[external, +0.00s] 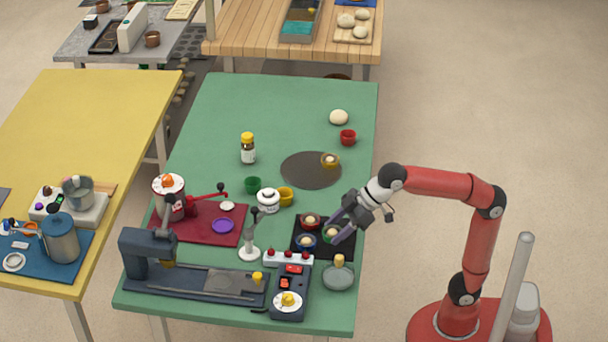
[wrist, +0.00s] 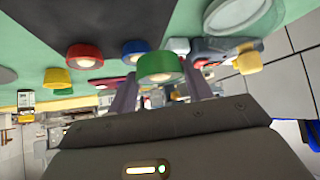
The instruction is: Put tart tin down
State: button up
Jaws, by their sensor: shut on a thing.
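My gripper (external: 336,232) is over the black square tray (external: 343,251) near the right edge of the green table. It is shut on a green tart tin (external: 333,235) with a pale filling; in the wrist view the green tin (wrist: 160,66) sits between the two fingers. I cannot tell whether the tin touches the tray. A red tin (external: 310,220) and a blue tin (external: 306,242) stand on the tray to the left of it. They also show in the wrist view, the red tin (wrist: 84,55) left of the blue tin (wrist: 133,49).
A yellow tin (external: 330,160) stands on a dark round disc (external: 305,171) farther back. A grey round plate (external: 338,278) and a dark scale (external: 290,303) stand in front of the tray. A lever stand (external: 250,250) is close to its left. The table's back left is clear.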

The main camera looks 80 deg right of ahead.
notch_tip(320, 180, up, 22)
jog(key=p, duration=0.8)
jog(key=shift+r+p, duration=0.2)
jog(key=shift+p, duration=0.2)
jog(key=m+h, duration=0.7)
jog(key=m, duration=0.2)
send_over(292, 170)
jog(key=s+a, duration=0.2)
jog(key=s, duration=0.1)
notch_tip(292, 170, down, 7)
jog(key=f+b, duration=0.4)
jog(key=f, duration=0.1)
jog(key=f+b, duration=0.3)
jog(key=f, duration=0.2)
jog(key=d+f+b, duration=0.1)
jog(key=f+b, duration=0.3)
jog(key=f, duration=0.2)
jog(key=shift+s+b, duration=0.15)
jog(key=shift+b, duration=0.15)
jog(key=shift+f+b, duration=1)
jog(key=shift+f, duration=1.2)
